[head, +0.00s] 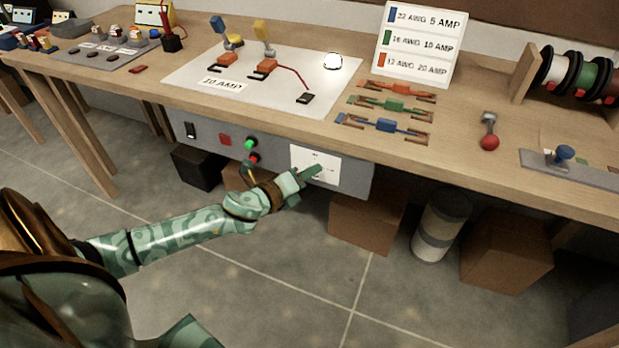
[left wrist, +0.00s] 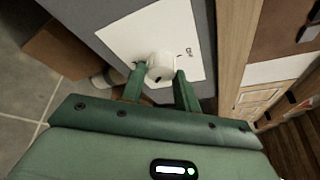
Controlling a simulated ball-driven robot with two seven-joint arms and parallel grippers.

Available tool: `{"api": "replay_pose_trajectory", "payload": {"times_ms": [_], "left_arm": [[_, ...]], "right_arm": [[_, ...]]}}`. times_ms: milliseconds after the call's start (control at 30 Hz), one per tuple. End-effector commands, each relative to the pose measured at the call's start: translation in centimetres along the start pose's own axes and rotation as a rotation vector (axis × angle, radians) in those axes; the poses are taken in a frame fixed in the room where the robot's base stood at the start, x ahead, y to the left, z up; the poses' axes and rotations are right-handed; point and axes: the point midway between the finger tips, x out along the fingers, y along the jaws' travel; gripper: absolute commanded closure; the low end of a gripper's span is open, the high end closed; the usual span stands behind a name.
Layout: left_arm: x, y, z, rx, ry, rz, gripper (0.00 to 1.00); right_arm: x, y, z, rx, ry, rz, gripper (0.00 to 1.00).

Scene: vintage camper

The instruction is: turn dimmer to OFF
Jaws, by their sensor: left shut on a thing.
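The dimmer is a white round knob (left wrist: 160,64) on a white plate (left wrist: 128,38) set in the grey panel under the bench edge. In the head view the plate (head: 328,160) shows, but my fingers hide the knob. My left gripper (left wrist: 160,72) has one green finger on each side of the knob and is shut on it. It also shows against the plate in the head view (head: 308,173). Small dark lettering stands on the plate near the knob, too small to read surely. A round lamp (head: 332,61) on the bench board glows white. My right gripper is not in view.
Left of the plate the panel (head: 210,131) carries a black switch (head: 190,130), a red square, and green (head: 250,143) and red (head: 253,158) buttons close to my wrist. Cardboard boxes (head: 367,218) and a striped cylinder (head: 440,226) stand under the bench. The floor in front is clear.

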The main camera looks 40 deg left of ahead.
Motion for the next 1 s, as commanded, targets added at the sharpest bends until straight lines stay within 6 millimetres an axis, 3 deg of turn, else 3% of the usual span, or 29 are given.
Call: {"api": "replay_pose_trajectory", "payload": {"times_ms": [33,400,1000], "left_arm": [[0.1,0.7,-0.5,-0.044,0.000,-0.011,0.91],[0.1,0.7,-0.5,-0.368,-0.022,-0.149,0.91],[0.1,0.6,-0.6,-0.891,-0.054,-0.374,0.91]], "right_arm": [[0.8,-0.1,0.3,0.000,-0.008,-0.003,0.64],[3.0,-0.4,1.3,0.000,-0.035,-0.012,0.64],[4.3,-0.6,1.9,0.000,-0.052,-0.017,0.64]]}}
